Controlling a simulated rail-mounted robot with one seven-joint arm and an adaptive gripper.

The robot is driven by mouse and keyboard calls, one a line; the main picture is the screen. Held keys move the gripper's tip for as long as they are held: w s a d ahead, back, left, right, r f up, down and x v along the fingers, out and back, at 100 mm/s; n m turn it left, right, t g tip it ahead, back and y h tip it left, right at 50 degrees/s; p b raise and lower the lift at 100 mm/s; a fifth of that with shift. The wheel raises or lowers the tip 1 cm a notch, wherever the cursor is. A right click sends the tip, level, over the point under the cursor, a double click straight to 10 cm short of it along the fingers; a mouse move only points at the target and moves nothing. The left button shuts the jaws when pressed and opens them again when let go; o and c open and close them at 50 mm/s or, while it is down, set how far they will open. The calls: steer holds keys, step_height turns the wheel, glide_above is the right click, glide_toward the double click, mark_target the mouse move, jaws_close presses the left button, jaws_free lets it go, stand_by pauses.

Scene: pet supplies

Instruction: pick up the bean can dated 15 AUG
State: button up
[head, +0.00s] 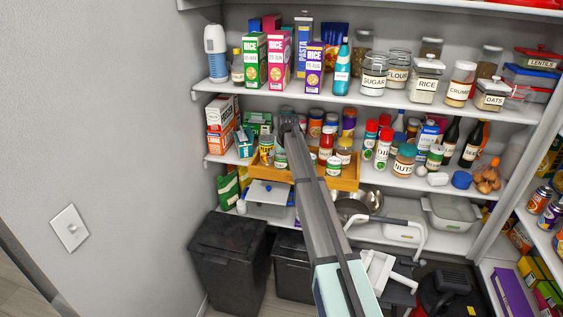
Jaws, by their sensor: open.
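My gripper (288,118) is at the far end of my arm, over the left part of a wooden tray (347,184) on the middle shelf. It is open and small in the picture, and my arm hides part of the tray. A green and yellow can (266,150) stands in the tray to the left of the arm. Another can (333,167) with a green band stands in the tray to the right of it. The labels and dates on the cans are too small to read, so I cannot tell which is the bean can dated 15 AUG.
Rice boxes (276,58) and labelled jars (374,76) stand on the shelf above. Red-capped bottles (384,147) and a nuts jar (403,163) stand right of the tray. Cartons (222,113) crowd its left. A pan (352,207) and dark bins (228,250) are below.

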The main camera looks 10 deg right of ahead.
steer(key=shift+w+f, duration=0.15)
steer(key=shift+f, duration=0.2)
steer(key=c, duration=1.5)
steer(key=shift+r, duration=0.1)
steer(key=shift+c, duration=0.2)
